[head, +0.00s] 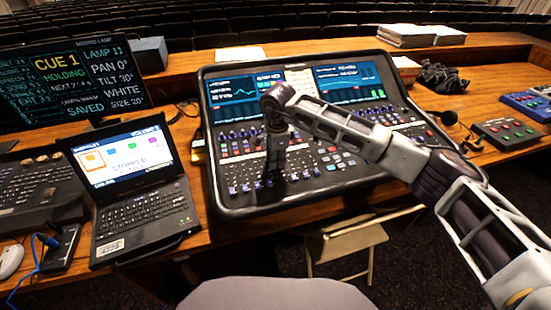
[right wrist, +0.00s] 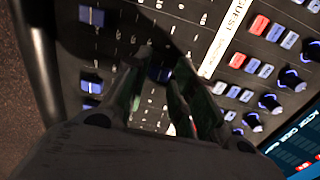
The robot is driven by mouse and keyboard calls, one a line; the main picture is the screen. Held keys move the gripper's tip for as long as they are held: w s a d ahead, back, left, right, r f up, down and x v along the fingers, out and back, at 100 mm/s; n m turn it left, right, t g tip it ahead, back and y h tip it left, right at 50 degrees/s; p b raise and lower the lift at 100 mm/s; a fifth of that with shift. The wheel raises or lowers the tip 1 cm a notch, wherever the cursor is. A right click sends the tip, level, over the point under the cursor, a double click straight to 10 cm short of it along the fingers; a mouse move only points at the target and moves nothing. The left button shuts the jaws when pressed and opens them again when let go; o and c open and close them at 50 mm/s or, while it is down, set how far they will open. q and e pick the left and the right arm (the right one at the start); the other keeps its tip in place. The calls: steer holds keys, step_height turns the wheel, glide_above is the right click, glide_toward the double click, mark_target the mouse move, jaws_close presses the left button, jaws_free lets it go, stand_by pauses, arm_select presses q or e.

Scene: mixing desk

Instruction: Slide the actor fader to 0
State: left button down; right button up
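The mixing console (head: 300,200) stands in the middle of the desk, with sliders along its near edge. My right gripper (head: 270,180) points down at the console's left front part; its dark fingers are hard to make out in the head view. In the right wrist view the two fingers (right wrist: 163,72) stand apart. A dark blue fader cap (right wrist: 160,74) shows in the gap between them; firm contact is not clear. The label by this fader is hidden, so I cannot tell whether it is the actor fader. My left gripper is out of view.
Other fader caps (right wrist: 91,82) sit nearby, and rows of buttons and knobs (right wrist: 296,80) lie to the right. A laptop (head: 140,190) stands left of the console. A folding chair (head: 345,243) is in front. Red and green buttons on a small box (head: 508,133) lie right.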

steer(key=shift+o, duration=1.2)
step_height(320, 180, up, 12)
steer(key=s, duration=0.1)
steer(key=shift+d, duration=0.2)
steer(key=shift+s+f, duration=0.1)
steer(key=shift+s, duration=0.05)
